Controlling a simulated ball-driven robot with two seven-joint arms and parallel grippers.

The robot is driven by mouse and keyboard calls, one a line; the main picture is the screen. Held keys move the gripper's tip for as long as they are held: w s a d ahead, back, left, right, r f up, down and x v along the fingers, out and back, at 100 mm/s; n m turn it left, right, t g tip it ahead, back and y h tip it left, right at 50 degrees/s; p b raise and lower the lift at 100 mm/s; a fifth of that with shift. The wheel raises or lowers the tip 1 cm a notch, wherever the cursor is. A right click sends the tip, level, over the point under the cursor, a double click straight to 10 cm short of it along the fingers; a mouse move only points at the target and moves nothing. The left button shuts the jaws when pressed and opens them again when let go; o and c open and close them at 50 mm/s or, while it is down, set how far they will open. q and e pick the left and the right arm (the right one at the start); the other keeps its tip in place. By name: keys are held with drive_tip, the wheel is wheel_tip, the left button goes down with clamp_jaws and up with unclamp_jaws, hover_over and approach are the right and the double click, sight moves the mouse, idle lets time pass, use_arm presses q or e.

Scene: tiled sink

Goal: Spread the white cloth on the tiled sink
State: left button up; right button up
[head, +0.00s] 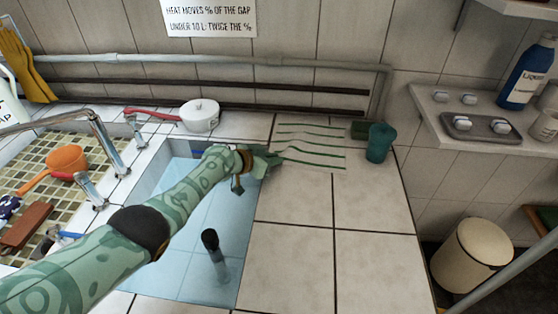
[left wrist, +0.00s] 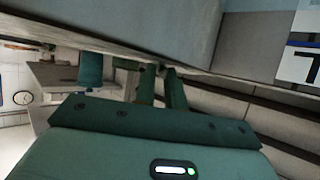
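The white cloth with thin green stripes (head: 312,147) lies on the pale tiles to the right of the basin. Its stripes run roughly left to right and bend a little near the left side. Its white ground blends with the tiles, so its outline is hard to see. My left gripper (head: 272,160) reaches across the basin to the cloth's left edge. In the left wrist view its two fingers (left wrist: 161,80) are close together with a narrow gap. I cannot tell whether cloth is between them. My right gripper is not in view.
A white pot with a red handle (head: 200,115) is behind the basin (head: 222,245). Pipes run along the wall. The tiles in front of the cloth (head: 290,235) are clear.

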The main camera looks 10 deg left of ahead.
use_arm(q)
drive_tip(key=shift+s+f, duration=0.15)
drive_tip(key=shift+f, duration=0.05)
clamp_jaws()
drive_tip(key=shift+r, duration=2.35)
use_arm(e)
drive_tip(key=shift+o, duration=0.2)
